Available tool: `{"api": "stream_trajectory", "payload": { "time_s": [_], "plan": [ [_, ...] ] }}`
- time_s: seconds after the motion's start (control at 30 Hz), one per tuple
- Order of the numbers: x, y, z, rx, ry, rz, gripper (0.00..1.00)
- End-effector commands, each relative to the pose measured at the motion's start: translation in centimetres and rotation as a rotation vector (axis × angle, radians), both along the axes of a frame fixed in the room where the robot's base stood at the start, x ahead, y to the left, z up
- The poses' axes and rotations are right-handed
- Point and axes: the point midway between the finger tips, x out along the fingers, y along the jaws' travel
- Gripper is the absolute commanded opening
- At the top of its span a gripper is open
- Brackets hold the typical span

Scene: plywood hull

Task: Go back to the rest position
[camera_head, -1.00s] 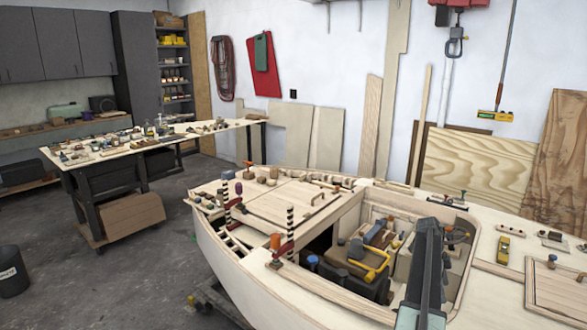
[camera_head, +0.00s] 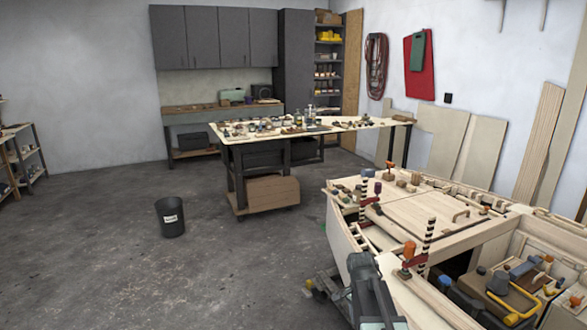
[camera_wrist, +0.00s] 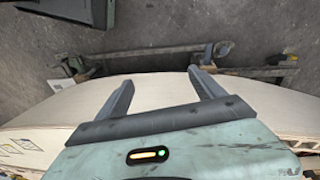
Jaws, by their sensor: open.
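My gripper (camera_wrist: 160,92) is open in the wrist view, with its two dark fingers apart and nothing between them. Below it in that view are the pale plywood edge of the hull (camera_wrist: 160,90) and the grey concrete floor (camera_wrist: 140,25). In the head view my arm shows at the bottom, left of the hull (camera_head: 400,300); its fingertips cannot be made out there.
Tools and a yellow-handled item (camera_head: 515,308) fill the hull's open compartment at the right. Clamps (camera_head: 425,245) stand up on the deck. A black bucket (camera_head: 171,217) stands on open floor at the left. A cluttered workbench (camera_head: 270,128) is behind.

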Motion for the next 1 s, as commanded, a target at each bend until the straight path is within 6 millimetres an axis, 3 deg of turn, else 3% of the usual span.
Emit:
{"api": "stream_trajectory", "payload": {
  "time_s": [0.03,0.1,0.23,0.4,0.7,0.87,1.0],
  "plan": [
    [-2.6,3.6,-0.2,0.029,0.012,0.152,0.78],
    [-5.6,7.0,-0.3,0.077,0.031,0.405,0.78],
    [-8.5,8.3,-0.4,0.140,0.045,0.755,0.78],
    [-8.2,8.8,-0.4,0.158,0.055,1.026,0.78],
    [-8.2,8.5,-0.4,0.156,0.060,1.077,0.78],
    [-8.2,8.5,-0.4,0.156,0.060,1.075,0.36],
    [-8.2,8.5,-0.4,0.155,0.060,1.075,0.36]
  ]
}}
